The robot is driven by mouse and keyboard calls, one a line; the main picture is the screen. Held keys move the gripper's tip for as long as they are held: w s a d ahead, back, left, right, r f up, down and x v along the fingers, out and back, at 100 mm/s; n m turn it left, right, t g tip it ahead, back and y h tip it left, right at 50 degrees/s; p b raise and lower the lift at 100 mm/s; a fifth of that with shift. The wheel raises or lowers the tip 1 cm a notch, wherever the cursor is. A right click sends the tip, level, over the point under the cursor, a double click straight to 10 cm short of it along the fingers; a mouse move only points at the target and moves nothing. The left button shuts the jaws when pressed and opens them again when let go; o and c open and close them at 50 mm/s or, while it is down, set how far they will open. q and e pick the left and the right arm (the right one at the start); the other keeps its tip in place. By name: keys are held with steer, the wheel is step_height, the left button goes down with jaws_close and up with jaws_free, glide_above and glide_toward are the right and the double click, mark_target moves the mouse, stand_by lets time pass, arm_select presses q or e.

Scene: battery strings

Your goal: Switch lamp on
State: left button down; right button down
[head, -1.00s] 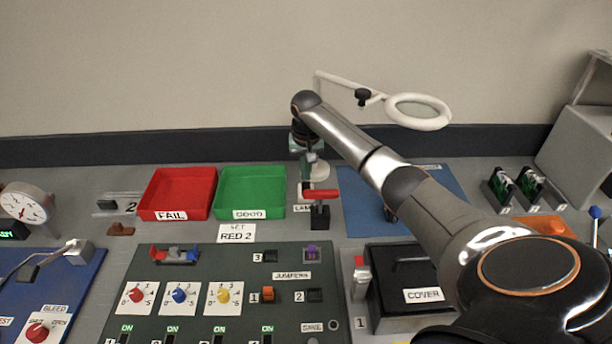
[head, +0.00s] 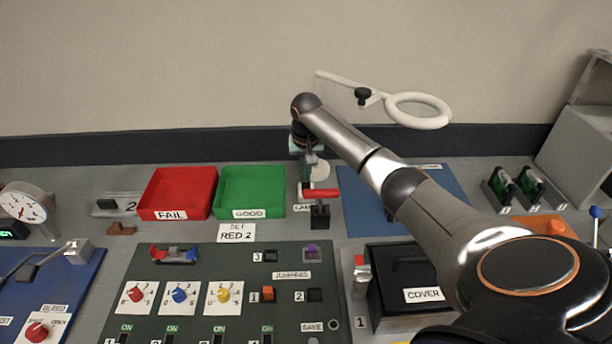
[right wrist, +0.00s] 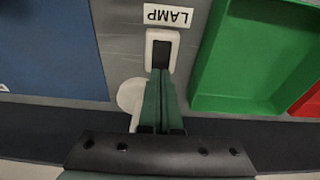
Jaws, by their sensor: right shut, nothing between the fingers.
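The lamp switch (right wrist: 161,52) is a dark rocker in a white frame, beside the LAMP label (right wrist: 167,15) in the right wrist view. My right gripper (right wrist: 164,74) is shut and empty, its green fingertips at the near edge of the rocker. I cannot tell whether they touch it. In the head view the right gripper (head: 308,172) points down behind the red-handled lever, which partly hides the switch area. The white ring lamp (head: 418,111) on its arm hangs against the wall; no glow shows on it. My left gripper is not in view.
A green GOOD tray (head: 250,211) and a red FAIL tray (head: 172,214) stand left of the gripper. A blue mat (head: 352,210) lies to the right, and a dark panel (head: 205,265) with knobs is in front.

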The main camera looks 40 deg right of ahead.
mark_target(306, 184)
steer(key=shift+f, duration=0.6)
steer(key=shift+r, duration=0.1)
steer(key=shift+r+p, duration=0.4)
steer(key=shift+r, duration=3.1)
